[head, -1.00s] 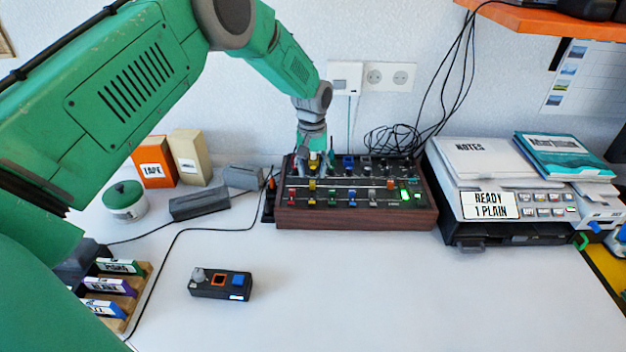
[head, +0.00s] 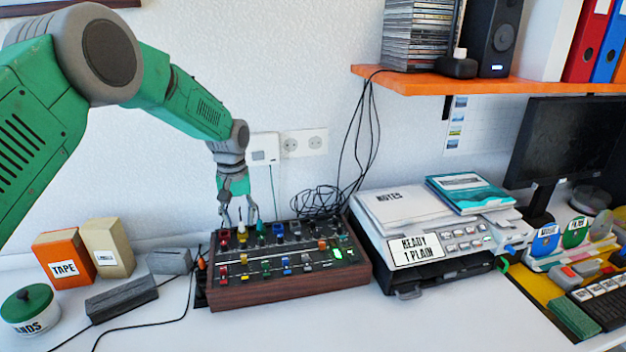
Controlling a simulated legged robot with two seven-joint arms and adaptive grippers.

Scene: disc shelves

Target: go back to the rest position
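My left gripper (head: 239,217) points down just above the back left part of the mixer (head: 290,291), a black panel with a wooden front, coloured knobs and sliders. Its two fingers are spread apart, with nothing held between them. A pale-topped knob (head: 241,230) shows on the panel below and between the fingertips. Whether a fingertip still touches a knob I cannot tell. My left arm reaches in from the left over the table. My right gripper is not in view.
An orange TAPE box (head: 63,262), a beige box (head: 108,249) and a green-lidded jar (head: 29,306) stand left. A printer (head: 440,240) bearing notes stands right of the mixer. An orange shelf (head: 480,86) overhangs the right side. Black cables (head: 318,201) lie behind the mixer.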

